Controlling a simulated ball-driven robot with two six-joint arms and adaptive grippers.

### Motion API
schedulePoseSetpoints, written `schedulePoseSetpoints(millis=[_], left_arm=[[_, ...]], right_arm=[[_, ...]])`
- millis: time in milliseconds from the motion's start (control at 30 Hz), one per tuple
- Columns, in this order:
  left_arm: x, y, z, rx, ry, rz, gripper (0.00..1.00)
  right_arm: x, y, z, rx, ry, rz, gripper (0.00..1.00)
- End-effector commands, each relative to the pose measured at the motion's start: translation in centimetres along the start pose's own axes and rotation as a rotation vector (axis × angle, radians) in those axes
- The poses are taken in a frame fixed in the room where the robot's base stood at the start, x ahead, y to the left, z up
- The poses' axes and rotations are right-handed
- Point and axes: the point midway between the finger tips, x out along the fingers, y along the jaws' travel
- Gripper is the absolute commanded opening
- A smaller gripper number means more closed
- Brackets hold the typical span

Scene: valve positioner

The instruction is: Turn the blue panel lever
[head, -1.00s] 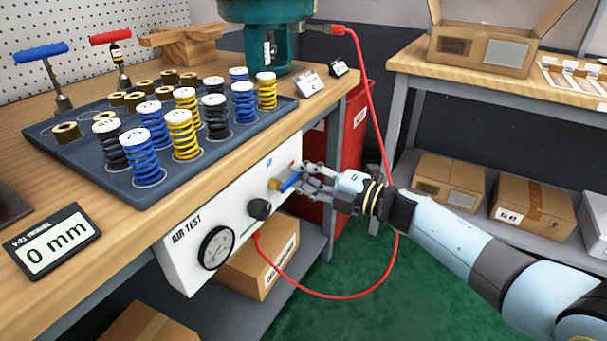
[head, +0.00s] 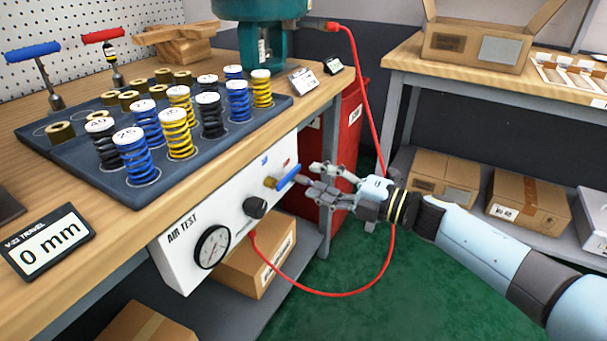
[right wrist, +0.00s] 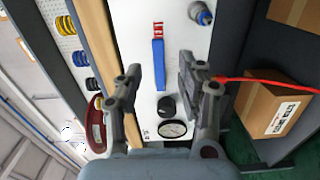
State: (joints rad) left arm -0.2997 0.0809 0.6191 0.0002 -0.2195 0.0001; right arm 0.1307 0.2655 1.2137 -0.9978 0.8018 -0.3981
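The blue panel lever (head: 288,178) sits on a brass fitting on the white AIR TEST panel (head: 182,262) under the bench edge. It slants up to the right in the head view. My right gripper (head: 312,178) is just right of the lever's free end, its fingers spread and nothing held. In the right wrist view the blue lever (right wrist: 158,65) shows in the gap between the two open fingers (right wrist: 158,85), apart from both. A red mark (right wrist: 158,28) shows beyond its end. My left gripper is not in view.
A black knob (head: 256,207) and a round gauge (head: 212,247) are on the panel. A red hose (head: 374,130) loops down behind my right arm. A tray of springs (head: 85,165) and a 0 mm display (head: 48,243) are on the bench. A red cabinet (head: 349,145) stands behind.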

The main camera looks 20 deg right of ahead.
Motion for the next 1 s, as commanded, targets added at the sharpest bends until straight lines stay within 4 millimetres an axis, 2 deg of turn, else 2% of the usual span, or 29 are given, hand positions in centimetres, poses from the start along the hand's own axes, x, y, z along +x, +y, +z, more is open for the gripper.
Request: schedulePoseSetpoints(millis=[33, 200, 367, 1000], left_arm=[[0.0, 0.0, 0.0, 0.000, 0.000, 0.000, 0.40], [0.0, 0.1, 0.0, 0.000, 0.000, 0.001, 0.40], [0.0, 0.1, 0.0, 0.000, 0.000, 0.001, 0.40], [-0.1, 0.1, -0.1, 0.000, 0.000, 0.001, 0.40]], right_arm=[[-1.3, -0.1, 0.0, -0.001, 0.000, -0.004, 0.38], [-4.7, -0.1, 0.0, -0.001, 0.000, -0.003, 0.38], [-6.5, 0.0, 0.0, 0.000, 0.000, -0.001, 0.38], [-7.0, -0.1, -0.1, 0.003, -0.001, -0.002, 0.38]])
